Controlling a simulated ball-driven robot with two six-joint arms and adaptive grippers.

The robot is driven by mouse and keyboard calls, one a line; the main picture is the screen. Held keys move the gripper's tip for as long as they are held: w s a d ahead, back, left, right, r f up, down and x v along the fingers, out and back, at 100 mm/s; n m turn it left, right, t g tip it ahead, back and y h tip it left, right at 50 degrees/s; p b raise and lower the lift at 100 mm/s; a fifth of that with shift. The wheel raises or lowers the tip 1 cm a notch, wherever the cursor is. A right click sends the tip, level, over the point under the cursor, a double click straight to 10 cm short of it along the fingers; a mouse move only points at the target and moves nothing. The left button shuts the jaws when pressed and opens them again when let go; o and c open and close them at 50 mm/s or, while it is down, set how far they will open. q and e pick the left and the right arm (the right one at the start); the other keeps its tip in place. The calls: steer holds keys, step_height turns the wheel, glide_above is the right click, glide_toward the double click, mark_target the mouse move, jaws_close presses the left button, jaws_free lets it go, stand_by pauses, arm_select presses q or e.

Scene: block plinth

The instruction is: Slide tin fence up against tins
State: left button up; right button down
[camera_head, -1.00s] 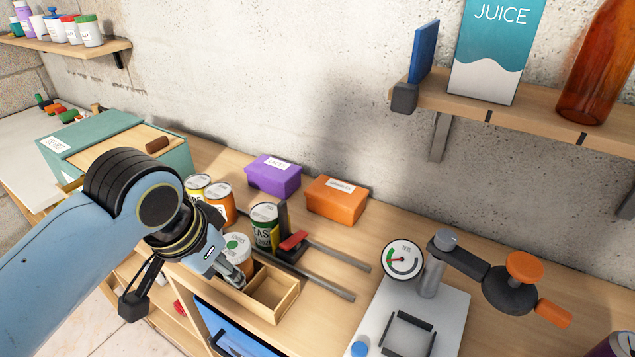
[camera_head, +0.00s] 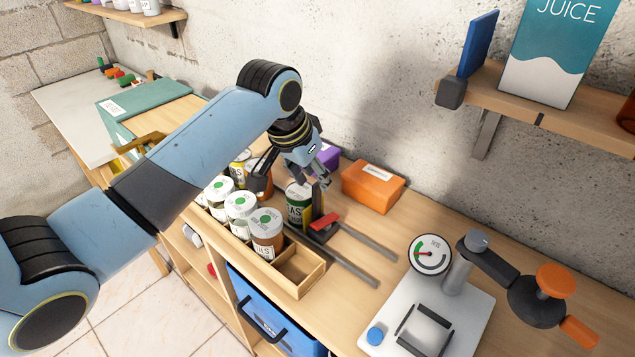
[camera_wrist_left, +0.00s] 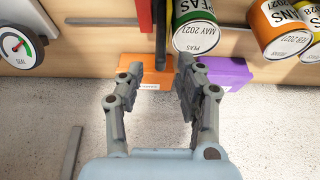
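The tin fence (camera_head: 317,203) is a black upright plate with a red lever (camera_head: 325,222), on two dark rails. It also shows in the left wrist view (camera_wrist_left: 160,32). A green-labelled peas tin (camera_head: 297,207) stands just left of the fence; whether they touch is unclear. It shows in the wrist view (camera_wrist_left: 195,27). A yellow tin (camera_head: 238,168) and an orange tin (camera_wrist_left: 283,30) stand further left, partly hidden by my arm in the head view. My left gripper (camera_head: 322,184) is open and empty, above and behind the fence and peas tin. My right gripper is out of view.
A wooden tray (camera_head: 300,288) in front holds three white-lidded jars (camera_head: 266,230) and has an empty right compartment. An orange box (camera_head: 372,188) and purple box (camera_wrist_left: 228,72) stand against the wall. The rails right of the fence are clear.

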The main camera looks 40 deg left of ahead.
mark_target(316, 183)
arm_select(q)
steer(key=shift+x, duration=1.6)
steer(key=shift+s, duration=0.1)
steer(key=shift+c, duration=0.4)
jaws_close()
steer(key=shift+f, duration=0.1)
